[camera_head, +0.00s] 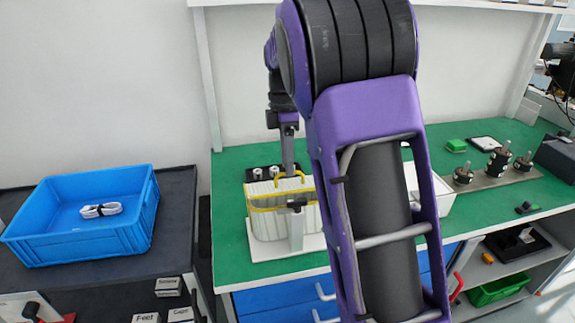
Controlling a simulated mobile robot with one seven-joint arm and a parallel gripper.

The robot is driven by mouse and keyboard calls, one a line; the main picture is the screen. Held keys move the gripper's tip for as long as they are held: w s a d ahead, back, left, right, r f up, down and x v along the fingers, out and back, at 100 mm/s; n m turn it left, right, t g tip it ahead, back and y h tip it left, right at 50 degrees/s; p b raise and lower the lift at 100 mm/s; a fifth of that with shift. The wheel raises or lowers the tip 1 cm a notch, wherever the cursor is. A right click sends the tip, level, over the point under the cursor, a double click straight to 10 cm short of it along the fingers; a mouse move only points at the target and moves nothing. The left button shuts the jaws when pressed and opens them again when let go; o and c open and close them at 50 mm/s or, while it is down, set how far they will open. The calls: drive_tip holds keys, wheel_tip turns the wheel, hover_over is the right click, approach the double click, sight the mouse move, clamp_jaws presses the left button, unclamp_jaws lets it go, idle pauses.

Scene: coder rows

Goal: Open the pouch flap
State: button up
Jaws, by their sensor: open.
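A cream, ribbed container (267,222) with a yellow rim and a raised yellow handle stands on a white board on the green table; it may be the pouch. A pale upright strip with a dark knob (296,204) is at its front. I cannot make out a separate flap or whether one is open. My gripper (289,172) points down at the container's top, by the yellow handle. It is open, and its fingertips are small and hard to make out. I cannot tell whether it touches the handle. My purple arm hides the container's right side.
A blue crate (140,222) holding a white looped item (101,210) stands on the dark table at left. A white tray (438,194) is partly behind my arm. The green table (232,262) is clear at front left.

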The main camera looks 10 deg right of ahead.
drive_tip(key=shift+f, duration=0.4)
clamp_jaws()
idle(1.2)
